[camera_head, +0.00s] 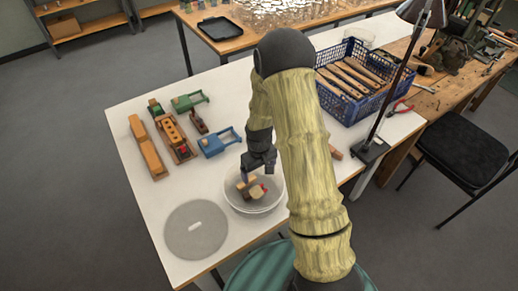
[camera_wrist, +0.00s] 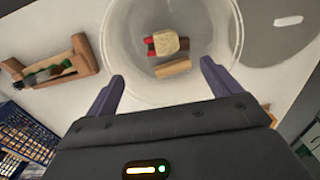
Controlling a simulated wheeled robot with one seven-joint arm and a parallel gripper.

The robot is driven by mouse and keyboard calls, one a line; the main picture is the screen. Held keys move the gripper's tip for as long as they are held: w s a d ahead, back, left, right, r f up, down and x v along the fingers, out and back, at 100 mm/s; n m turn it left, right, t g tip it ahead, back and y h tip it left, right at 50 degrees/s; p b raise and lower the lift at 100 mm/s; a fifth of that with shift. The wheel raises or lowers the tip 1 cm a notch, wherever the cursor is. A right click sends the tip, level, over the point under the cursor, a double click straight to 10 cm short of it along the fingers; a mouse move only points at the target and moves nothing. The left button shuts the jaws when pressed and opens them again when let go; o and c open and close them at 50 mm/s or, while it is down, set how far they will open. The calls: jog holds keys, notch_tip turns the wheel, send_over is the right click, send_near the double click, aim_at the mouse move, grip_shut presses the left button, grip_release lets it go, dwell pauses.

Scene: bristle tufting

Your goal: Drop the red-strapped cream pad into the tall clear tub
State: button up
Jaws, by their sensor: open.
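The clear tub (camera_head: 268,208) stands near the front of the white table, and it fills the upper middle of the wrist view (camera_wrist: 232,40). The cream pad (camera_wrist: 166,42) with its red strap lies on the bottom of the tub; it also shows in the head view (camera_head: 257,191). A tan wooden block (camera_wrist: 173,67) lies beside it in the tub. My gripper (camera_head: 246,177) is over the tub, with its purple fingers (camera_wrist: 162,84) spread apart and nothing between them. The pad is apart from the fingers.
A round grey lid (camera_head: 190,240) lies left of the tub. Wooden and coloured tools, among them a blue one (camera_head: 215,145) and a green one (camera_head: 187,101), stand behind it. A blue crate (camera_head: 340,110) of wooden handles and a lamp (camera_head: 392,95) stand to the right.

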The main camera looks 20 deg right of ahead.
notch_tip(320, 180, up, 13)
jog(key=b, duration=0.2)
jog(key=shift+r, duration=0.15)
dwell(0.7)
jog(key=s+r+m+t, duration=0.1)
jog(key=s+r, duration=0.1)
jog(key=s, duration=0.5)
jog(key=s+r+m+t, duration=0.1)
jog(key=s+r+m, duration=0.1)
jog(key=s, duration=0.5)
jog(key=shift+s+r+m+t, duration=0.25)
jog(key=shift+r+m+t, duration=0.05)
